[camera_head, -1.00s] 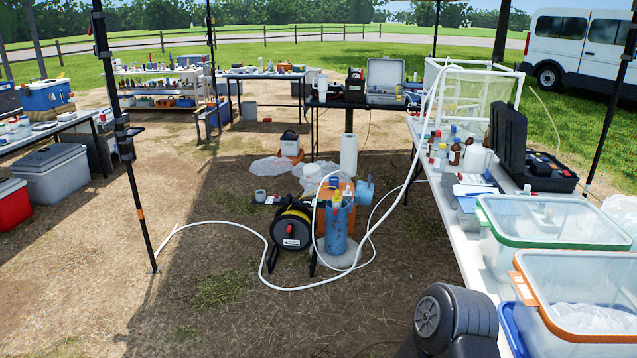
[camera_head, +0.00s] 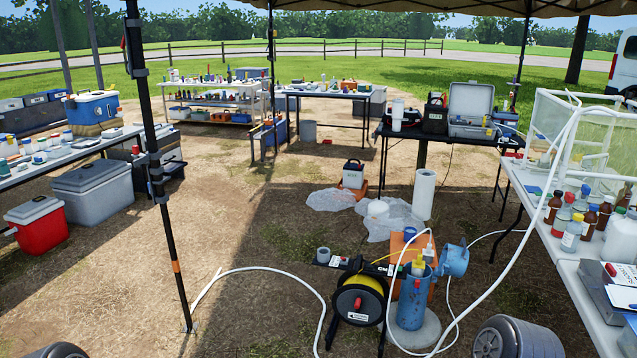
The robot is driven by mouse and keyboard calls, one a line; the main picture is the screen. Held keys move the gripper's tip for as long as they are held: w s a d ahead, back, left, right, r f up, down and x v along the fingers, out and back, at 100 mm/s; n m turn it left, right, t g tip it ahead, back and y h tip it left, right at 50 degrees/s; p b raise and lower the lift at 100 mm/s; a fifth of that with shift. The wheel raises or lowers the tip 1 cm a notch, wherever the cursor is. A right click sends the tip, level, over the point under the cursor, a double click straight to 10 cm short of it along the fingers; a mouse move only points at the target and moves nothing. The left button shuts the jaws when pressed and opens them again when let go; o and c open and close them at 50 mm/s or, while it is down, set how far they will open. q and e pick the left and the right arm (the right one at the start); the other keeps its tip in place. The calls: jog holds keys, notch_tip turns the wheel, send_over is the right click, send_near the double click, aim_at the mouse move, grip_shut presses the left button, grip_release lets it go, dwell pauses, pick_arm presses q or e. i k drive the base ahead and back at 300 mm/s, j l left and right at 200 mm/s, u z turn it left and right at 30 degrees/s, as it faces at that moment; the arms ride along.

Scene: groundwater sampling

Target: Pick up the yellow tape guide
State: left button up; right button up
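A small yellow piece (camera_head: 418,267), which looks like the yellow tape guide, sits at the top of the blue well casing (camera_head: 411,302). The casing stands upright on a round concrete pad (camera_head: 428,333). A reel (camera_head: 358,303) with yellow tape stands just left of the casing, and a thin yellow line runs from it toward the casing top. A white tube also goes to the casing top. Neither of my grippers is in view. Only dark rounded parts of my arms show at the bottom left and bottom right, short of the casing.
An orange board (camera_head: 398,245) stands behind the casing and a blue capped pipe (camera_head: 454,260) beside it. A white hose (camera_head: 260,269) loops over the ground. A black tent pole (camera_head: 163,190) stands at left. A white table (camera_head: 560,250) with bottles stands at right. Ground at front left is mostly clear.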

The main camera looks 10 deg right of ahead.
aim_at(419, 264)
jog(key=i+l, duration=0.25)
jog(key=i, duration=0.25)
jog(key=i+l, duration=0.3)
jog(key=i, duration=0.2)
jog(key=i+l, duration=0.25)
jog(key=i, duration=0.25)
jog(key=i+l, duration=0.3)
jog(key=i, duration=0.25)
jog(key=i+l+u, duration=0.2)
jog(key=l, duration=0.25)
jog(key=l+u, duration=0.15)
jog(key=l, duration=0.25)
jog(key=l+u, duration=0.2)
jog(key=l, duration=0.25)
jog(key=i, duration=0.55)
